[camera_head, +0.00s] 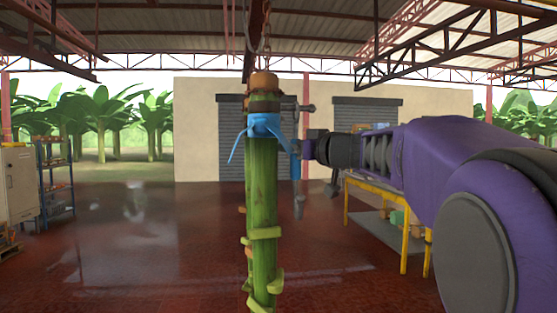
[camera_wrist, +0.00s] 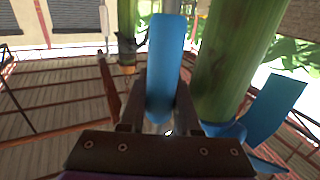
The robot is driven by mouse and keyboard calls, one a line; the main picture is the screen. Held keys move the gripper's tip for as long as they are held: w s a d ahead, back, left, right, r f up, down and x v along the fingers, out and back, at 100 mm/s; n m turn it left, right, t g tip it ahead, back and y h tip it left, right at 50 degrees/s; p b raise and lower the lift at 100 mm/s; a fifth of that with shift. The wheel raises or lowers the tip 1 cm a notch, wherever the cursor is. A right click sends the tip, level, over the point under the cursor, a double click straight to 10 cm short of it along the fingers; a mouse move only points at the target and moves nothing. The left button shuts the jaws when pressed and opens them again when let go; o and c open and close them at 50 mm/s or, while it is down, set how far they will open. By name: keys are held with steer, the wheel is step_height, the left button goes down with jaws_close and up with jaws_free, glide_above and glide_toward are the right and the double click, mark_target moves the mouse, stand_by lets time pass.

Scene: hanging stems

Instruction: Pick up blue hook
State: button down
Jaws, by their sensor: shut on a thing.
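My gripper (camera_head: 301,149) reaches in from the right, beside the upper part of a hanging green stem (camera_head: 262,200). In the wrist view my gripper (camera_wrist: 160,108) is shut on a smooth blue piece, the blue hook (camera_wrist: 166,60), which stands up between the two fingers. In the head view only a narrow strip of blue (camera_head: 295,164) shows at the fingers. The hook's full shape is hidden. The stem (camera_wrist: 235,60) is just right of the held piece in the wrist view. I cannot tell whether they touch.
A blue ribbon (camera_head: 266,126) is tied around the stem, with loose ends; it also shows in the wrist view (camera_wrist: 277,108). A yellow table (camera_head: 380,190) stands behind my arm. A blue shelf (camera_head: 56,180) and pale cabinet (camera_head: 19,185) are at left. The red floor (camera_head: 150,245) between is clear.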

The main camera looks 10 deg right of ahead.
steer(key=shift+r, duration=0.2)
steer(key=d, duration=1.8)
steer(key=shift+r+b, duration=0.15)
steer(key=shift+b, duration=0.6)
steer(key=d+p, duration=0.3)
steer(key=d, duration=0.5)
steer(key=shift+d, duration=0.25)
